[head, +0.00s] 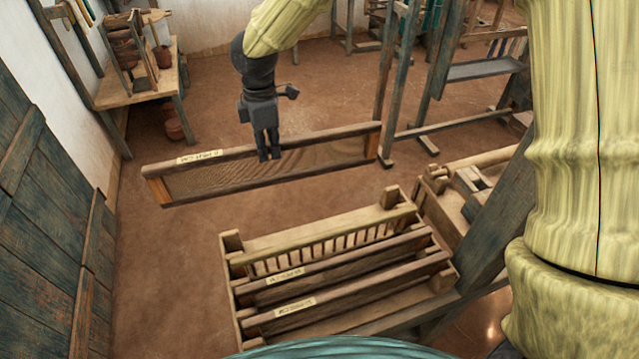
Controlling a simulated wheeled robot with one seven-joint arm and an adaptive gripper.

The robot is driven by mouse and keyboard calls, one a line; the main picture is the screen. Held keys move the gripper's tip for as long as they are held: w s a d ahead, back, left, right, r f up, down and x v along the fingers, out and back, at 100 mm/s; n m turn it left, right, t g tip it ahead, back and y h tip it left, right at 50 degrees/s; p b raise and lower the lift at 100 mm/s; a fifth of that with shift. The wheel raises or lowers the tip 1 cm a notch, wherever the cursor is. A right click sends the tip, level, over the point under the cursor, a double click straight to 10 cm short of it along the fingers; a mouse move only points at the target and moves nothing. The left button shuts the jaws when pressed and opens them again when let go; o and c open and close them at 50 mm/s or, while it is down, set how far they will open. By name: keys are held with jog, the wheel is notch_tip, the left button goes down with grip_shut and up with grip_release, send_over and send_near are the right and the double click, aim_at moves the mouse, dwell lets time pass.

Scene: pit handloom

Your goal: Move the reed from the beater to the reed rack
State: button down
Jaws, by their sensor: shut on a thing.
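The reed (225,175) is a long, framed strip with a fine mesh, wooden end blocks and a pale label near its left end. My gripper (268,155) is shut on the reed near its middle and holds it in the air, tilted slightly up to the right. The reed rack (238,268) is a wooden frame with a row of upright pegs, below and nearer than the reed. Two other labelled reeds (350,265) lie in the rack's front slots. The rear part with the pegs looks empty. I cannot make out the beater for certain.
Blue-grey loom posts (384,80) stand behind the reed's right end. A wooden bench (455,200) adjoins the rack on the right. A small table (135,88) with spools stands at the back left. A plank door (45,220) lines the left. Brown floor is clear between.

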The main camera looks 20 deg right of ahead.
aim_at(301, 169)
jog(key=d+f+p, duration=0.1)
jog(key=d+f, duration=0.1)
jog(key=f, duration=0.1)
jog(key=d+f, duration=0.3)
jog(key=f, duration=0.1)
jog(key=d+f+p, duration=0.1)
jog(key=d+f, duration=0.1)
jog(key=f, duration=0.1)
jog(key=shift+w+d+f+p, duration=0.3)
jog(key=shift+f, duration=0.1)
jog(key=d+f+b, duration=0.2)
jog(key=f+b, duration=0.1)
jog(key=f, duration=0.5)
jog(key=s+d+f+b, duration=0.1)
jog(key=d+f+b, duration=0.1)
jog(key=f, duration=0.6)
jog(key=shift+s+d+f+n+b, duration=0.25)
jog(key=shift+s+n+b, duration=0.05)
jog(key=shift+b, duration=0.45)
jog(key=c, duration=1.2)
grip_release()
jog(key=shift+r, duration=0.15)
notch_tip(301, 169, up, 12)
